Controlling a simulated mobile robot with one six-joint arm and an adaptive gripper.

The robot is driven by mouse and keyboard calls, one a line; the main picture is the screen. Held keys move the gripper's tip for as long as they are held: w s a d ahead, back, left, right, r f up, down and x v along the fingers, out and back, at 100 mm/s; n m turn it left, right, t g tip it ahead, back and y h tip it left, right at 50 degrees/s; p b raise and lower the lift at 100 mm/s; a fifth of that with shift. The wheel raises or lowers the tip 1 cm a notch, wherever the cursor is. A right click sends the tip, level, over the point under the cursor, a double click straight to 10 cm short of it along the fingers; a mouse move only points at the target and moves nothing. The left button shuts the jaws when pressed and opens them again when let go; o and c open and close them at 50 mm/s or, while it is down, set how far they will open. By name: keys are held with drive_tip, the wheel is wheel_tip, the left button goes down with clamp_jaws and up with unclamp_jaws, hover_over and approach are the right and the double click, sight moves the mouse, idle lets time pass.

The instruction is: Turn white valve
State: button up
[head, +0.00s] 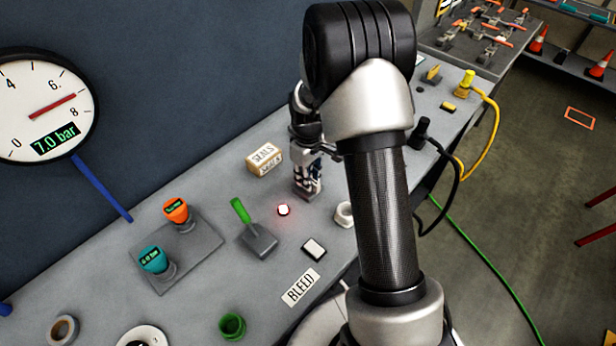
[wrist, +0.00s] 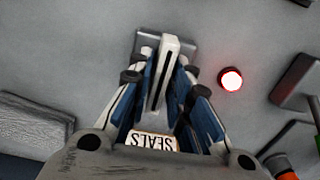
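The white valve is a white lever (wrist: 171,51) on a grey base (wrist: 149,39), seen in the wrist view. It lies between the fingers of my gripper (wrist: 166,62), with one blue and white finger along each side. The gaps beside the lever are narrow, and I cannot tell whether the pads touch it. In the head view my gripper (head: 308,188) points down at the bench, and its fingers hide the white lever.
A SEALS box (head: 263,158) stands left of my gripper. A lit red-rimmed button (head: 283,210), a green lever (head: 241,210), a white ring (head: 344,214) and a BLEED label (head: 300,287) are close by. A large gauge (head: 40,105) reads 7.0 bar.

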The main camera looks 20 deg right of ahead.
drive_tip(key=shift+o, duration=1.4)
drive_tip(key=shift+r, duration=0.15)
wheel_tip(320, 180, up, 12)
